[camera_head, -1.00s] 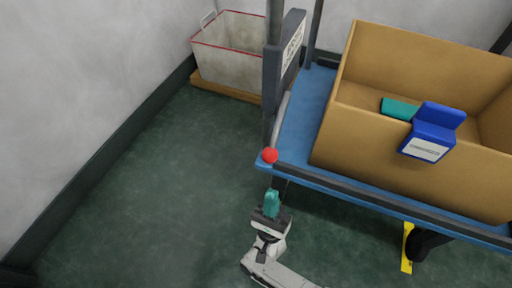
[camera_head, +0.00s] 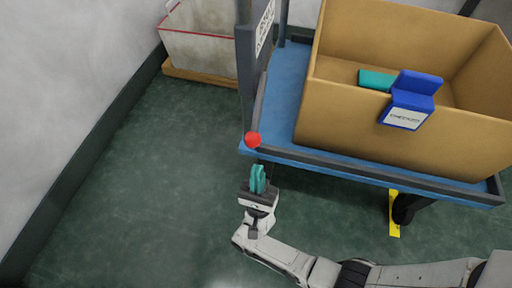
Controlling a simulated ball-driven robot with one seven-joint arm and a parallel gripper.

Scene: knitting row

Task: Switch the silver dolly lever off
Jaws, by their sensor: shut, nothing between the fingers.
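The dolly (camera_head: 284,100) has a blue deck with dark edges and dark upright posts. A red ball-shaped knob (camera_head: 253,139) shows at its near left corner, seemingly the end of the lever; a silver shaft is not clearly visible now. My gripper (camera_head: 258,174), with teal fingertips, is shut and empty. In the picture it is just below the red knob, with a small gap between them. The depth between them is hard to tell.
A large open cardboard box (camera_head: 390,140) on the deck holds a teal item (camera_head: 375,80), with a blue labelled holder (camera_head: 408,104) on its rim. A whitish bin (camera_head: 200,55) stands by the wall. A yellow strip (camera_head: 393,215) lies near a wheel. The green floor at left is clear.

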